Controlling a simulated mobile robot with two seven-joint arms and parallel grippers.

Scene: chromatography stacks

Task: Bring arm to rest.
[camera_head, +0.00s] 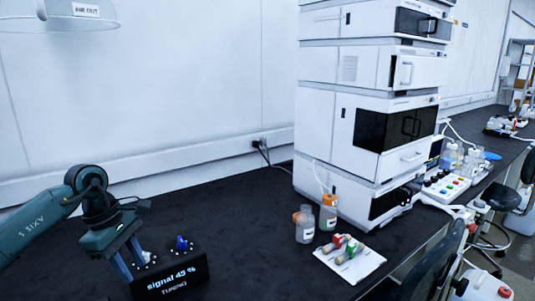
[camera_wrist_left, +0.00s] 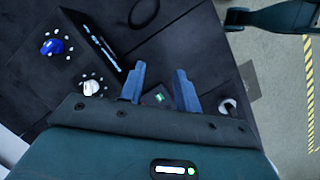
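My left arm (camera_head: 40,225) comes in from the left, with its gripper (camera_head: 134,266) pointing down beside a black tuning box (camera_head: 172,284). The box's screen reads "signal 45 % TUNING". A blue knob (camera_head: 181,243) and a white knob (camera_head: 147,257) sit on the box. In the left wrist view the left gripper (camera_wrist_left: 158,88) has its two blue-grey fingers apart with nothing held between them. The blue knob (camera_wrist_left: 52,46) and white knob (camera_wrist_left: 90,87) lie to the left of the fingers there, apart from them. My right gripper is not clearly seen in either view.
A tall white chromatography stack (camera_head: 345,120) stands on the black bench (camera_head: 240,225). Two orange-capped bottles (camera_head: 305,226) and a white sheet with vials (camera_head: 349,259) are in front of it. Bench between box and bottles is clear. A dark arm part (camera_wrist_left: 285,17) crosses the wrist view's top right.

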